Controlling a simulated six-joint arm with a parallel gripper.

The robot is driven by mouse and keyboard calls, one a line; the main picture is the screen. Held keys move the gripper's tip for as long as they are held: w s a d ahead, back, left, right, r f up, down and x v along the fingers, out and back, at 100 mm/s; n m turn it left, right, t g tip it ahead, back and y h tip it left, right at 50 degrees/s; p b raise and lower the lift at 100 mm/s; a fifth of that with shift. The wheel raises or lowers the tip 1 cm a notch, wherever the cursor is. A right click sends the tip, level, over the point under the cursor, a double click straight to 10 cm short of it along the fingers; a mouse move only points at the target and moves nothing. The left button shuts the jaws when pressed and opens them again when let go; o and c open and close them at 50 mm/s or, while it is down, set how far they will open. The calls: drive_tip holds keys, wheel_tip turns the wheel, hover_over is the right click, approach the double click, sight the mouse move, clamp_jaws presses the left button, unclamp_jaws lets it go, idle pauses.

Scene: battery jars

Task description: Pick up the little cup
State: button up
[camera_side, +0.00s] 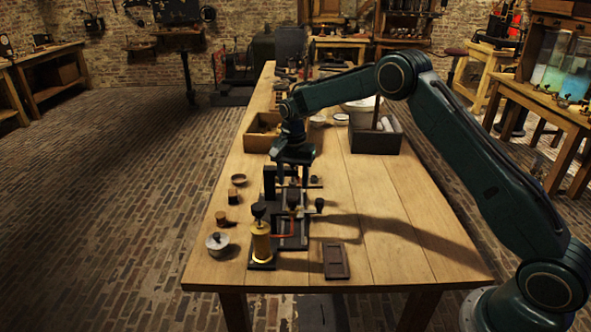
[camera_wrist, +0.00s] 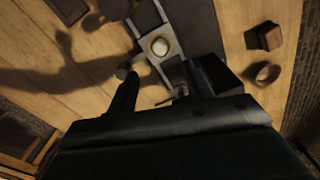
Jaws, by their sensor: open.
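A small round brown cup (camera_side: 238,180) stands upright near the left edge of the table in the side view. In the wrist view the cup (camera_wrist: 267,74) is at the right, outside my fingers, and looks hollow. My gripper (camera_side: 292,176) points down over the dark apparatus (camera_side: 290,238), to the right of the cup and apart from it. In the wrist view my gripper (camera_wrist: 161,72) has its two fingers spread, with nothing held between them. How high the fingertips are above the apparatus is hard to tell.
Small wooden blocks (camera_side: 221,218) and a pale lidded pot (camera_side: 217,243) stand along the left edge. A brass cylinder with a dark knob (camera_side: 261,240) rises at the apparatus's front. A dark tray (camera_side: 336,261) lies right of it. The table's right side is clear.

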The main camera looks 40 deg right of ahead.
drive_tip(key=shift+f, duration=1.55)
drive_tip(key=shift+f, duration=0.15)
drive_tip(key=shift+a+f, duration=0.1)
drive_tip(key=shift+f, duration=2.35)
drive_tip(key=shift+c, duration=0.3)
clamp_jaws()
drive_tip(key=shift+r, duration=0.15)
wheel_tip(320, 180, up, 20)
